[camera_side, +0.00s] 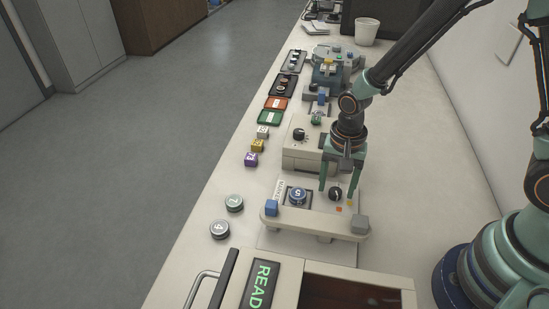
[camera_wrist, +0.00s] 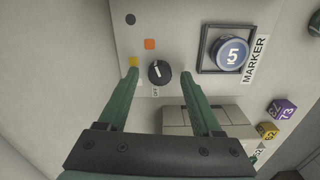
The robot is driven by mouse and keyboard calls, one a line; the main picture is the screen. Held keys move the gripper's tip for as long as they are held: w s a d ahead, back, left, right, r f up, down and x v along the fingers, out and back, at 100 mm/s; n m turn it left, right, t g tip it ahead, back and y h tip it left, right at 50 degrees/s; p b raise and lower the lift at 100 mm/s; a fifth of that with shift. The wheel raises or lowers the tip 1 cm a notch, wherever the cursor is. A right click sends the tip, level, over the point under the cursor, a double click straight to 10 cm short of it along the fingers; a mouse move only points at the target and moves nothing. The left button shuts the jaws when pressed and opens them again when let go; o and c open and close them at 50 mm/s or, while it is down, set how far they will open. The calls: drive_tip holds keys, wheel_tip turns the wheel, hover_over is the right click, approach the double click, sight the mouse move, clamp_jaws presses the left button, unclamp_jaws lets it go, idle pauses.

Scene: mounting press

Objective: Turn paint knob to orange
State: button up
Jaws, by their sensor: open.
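The black paint knob (camera_side: 335,193) sits on the light marker panel (camera_side: 315,219), and shows in the wrist view (camera_wrist: 159,73) with a pale pointer line. I cannot tell which end of the line is the pointer. An orange square (camera_wrist: 150,44) lies above the knob in the wrist view, a yellow square (camera_wrist: 133,62) to its upper left, and an OFF label (camera_wrist: 155,92) below it. My gripper (camera_side: 336,194) is open over the panel. In the wrist view, its fingertips (camera_wrist: 160,71) stand on either side of the knob, with visible gaps.
A round blue-topped piece marked 5 (camera_wrist: 230,53) sits in a square frame beside the knob. A beige box (camera_side: 303,150) stands behind. Two round numbered pieces (camera_side: 234,203) lie left.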

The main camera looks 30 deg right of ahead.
wheel_tip(320, 180, up, 12)
drive_tip(key=shift+f, duration=0.2)
idle(0.4)
wheel_tip(320, 180, up, 5)
drive_tip(key=n+t, duration=0.2)
drive_tip(key=n, duration=0.2)
hover_over(336, 190)
drive_tip(key=s+d, duration=0.1)
drive_tip(key=d, duration=0.2)
drive_tip(key=s+d+r+n+t, duration=0.3)
drive_tip(key=d+r+n, duration=0.1)
drive_tip(key=r+n, duration=0.2)
drive_tip(key=shift+s+d+r+t, duration=0.15)
drive_tip(key=shift+s+d+t, duration=0.15)
